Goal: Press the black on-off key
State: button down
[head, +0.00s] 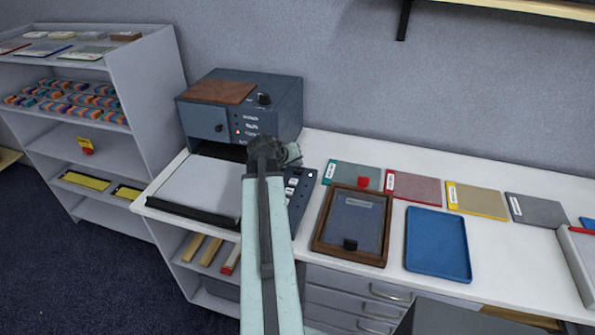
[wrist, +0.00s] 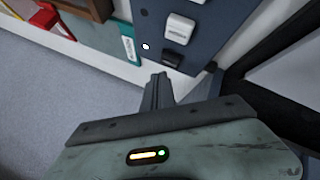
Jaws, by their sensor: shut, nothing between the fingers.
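The black key (wrist: 172,60) sits on the dark blue key panel (wrist: 150,15) in the wrist view, below a white key (wrist: 180,27). A small white light (wrist: 145,46) shows beside it. In the head view the panel (head: 309,180) lies on the table just right of my arm, which hides part of it. My gripper (wrist: 158,78) is shut and empty. In the wrist view its fingertips appear just below the black key; I cannot tell whether they touch the panel. In the head view my gripper (head: 292,153) shows near the panel's far end.
A blue-grey machine (head: 285,95) with a brown top patch stands behind my gripper. A dark-edged flat board (head: 200,185) lies left of the panel. A wood-framed tray (head: 335,225) and blue tray (head: 437,240) lie to the right. Coloured folders (head: 415,187) line the back.

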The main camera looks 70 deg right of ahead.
aim_at(297, 172)
dwell(0.4)
jog(key=shift+f+b, duration=0.45)
jog(key=shift+f+b, duration=0.4)
dwell(0.4)
jog(key=shift+r, duration=0.15)
jog(key=shift+r+p, duration=0.75)
jog(key=shift+p, duration=0.15)
notch_tip(297, 172, up, 6)
jog(key=p, duration=0.6)
